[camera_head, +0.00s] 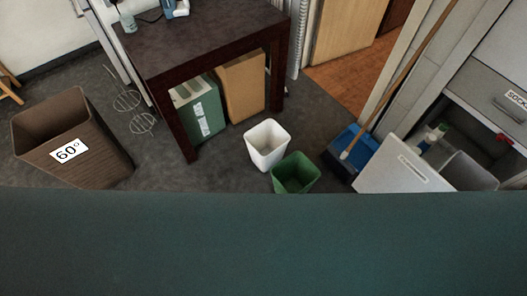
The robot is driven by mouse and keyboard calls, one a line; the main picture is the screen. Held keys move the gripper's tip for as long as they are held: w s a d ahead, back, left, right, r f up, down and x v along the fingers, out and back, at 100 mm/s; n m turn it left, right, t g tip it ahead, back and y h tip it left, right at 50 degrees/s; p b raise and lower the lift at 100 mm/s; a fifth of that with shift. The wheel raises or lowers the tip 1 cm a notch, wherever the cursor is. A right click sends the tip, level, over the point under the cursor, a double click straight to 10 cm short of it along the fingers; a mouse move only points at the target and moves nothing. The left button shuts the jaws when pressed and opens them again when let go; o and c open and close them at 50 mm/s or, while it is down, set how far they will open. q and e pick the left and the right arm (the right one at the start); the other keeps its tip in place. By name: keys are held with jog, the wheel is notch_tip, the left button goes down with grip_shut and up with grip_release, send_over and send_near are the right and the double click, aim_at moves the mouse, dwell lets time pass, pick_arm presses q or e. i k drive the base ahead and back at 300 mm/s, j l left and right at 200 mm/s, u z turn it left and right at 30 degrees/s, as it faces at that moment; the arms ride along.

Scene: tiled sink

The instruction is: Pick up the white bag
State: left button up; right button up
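I cannot pick out a white bag for certain. A small white open-topped container (266,146) stands upright on the dark floor near the middle; it looks like a rigid bin. A small green open bin (297,176) stands just in front of it, slightly to the right. Neither of my grippers is in view. A wide teal surface (263,245) fills the bottom of the view and hides whatever is behind it.
A brown bin (70,137) marked 60° is at left. Grey floor lies between.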

aim_at(267, 143)
jog(key=i+j, duration=0.2)
jog(key=i, duration=0.2)
jog(key=i+j, duration=0.2)
jog(key=i, duration=0.25)
jog(key=i+j, duration=0.2)
jog(key=i, duration=0.2)
jog(key=i+z, duration=0.15)
jog(key=z, duration=1.85)
